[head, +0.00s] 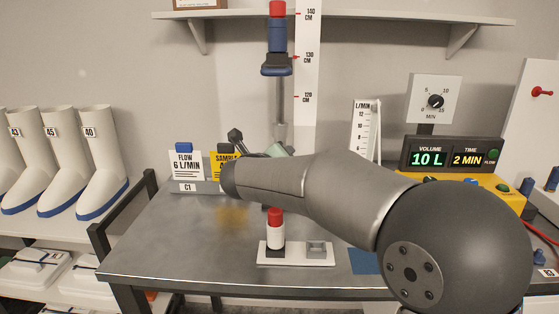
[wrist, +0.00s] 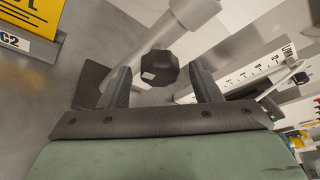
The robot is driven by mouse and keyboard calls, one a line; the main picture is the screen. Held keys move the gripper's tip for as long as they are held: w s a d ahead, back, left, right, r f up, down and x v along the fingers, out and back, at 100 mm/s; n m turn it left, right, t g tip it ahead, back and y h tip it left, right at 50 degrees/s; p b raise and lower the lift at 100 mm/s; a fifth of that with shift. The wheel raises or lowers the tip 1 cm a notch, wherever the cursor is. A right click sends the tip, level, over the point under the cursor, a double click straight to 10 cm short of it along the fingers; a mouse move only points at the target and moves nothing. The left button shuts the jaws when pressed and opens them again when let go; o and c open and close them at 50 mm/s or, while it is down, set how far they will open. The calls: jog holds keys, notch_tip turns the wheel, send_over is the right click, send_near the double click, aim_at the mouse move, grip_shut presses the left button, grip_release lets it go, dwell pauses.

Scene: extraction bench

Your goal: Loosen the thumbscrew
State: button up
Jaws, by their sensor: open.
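In the wrist view a black faceted knob, the thumbscrew (wrist: 160,68), sits in front of a pale grey post (wrist: 192,12). My gripper (wrist: 162,82) is open, with one dark finger on each side of the knob. A gap shows on both sides, and nothing is held. I cannot make out the thumbscrew for certain there.
A flow card (head: 186,163) and a yellow sample card (head: 222,166) stand left of my arm. A red-topped white bottle (head: 276,230) stands on a small white base below it. A timer display (head: 452,154) is at right. The bench front left (head: 165,255) is clear.

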jog(key=shift+w+d+f, duration=0.15)
jog(key=shift+w, duration=0.3)
jog(key=c, duration=1)
jog(key=shift+n, duration=0.3)
jog(key=n+t+h, duration=0.1)
jog(key=n+h, duration=0.1)
jog(key=n, duration=0.2)
jog(key=shift+f, duration=0.1)
jog(key=n+t+b, duration=0.1)
jog(key=n, duration=0.2)
jog(key=n+t+b, duration=0.1)
jog(key=n, duration=0.2)
jog(key=shift+t+h+b, duration=0.3)
jog(key=shift+t+h, duration=0.1)
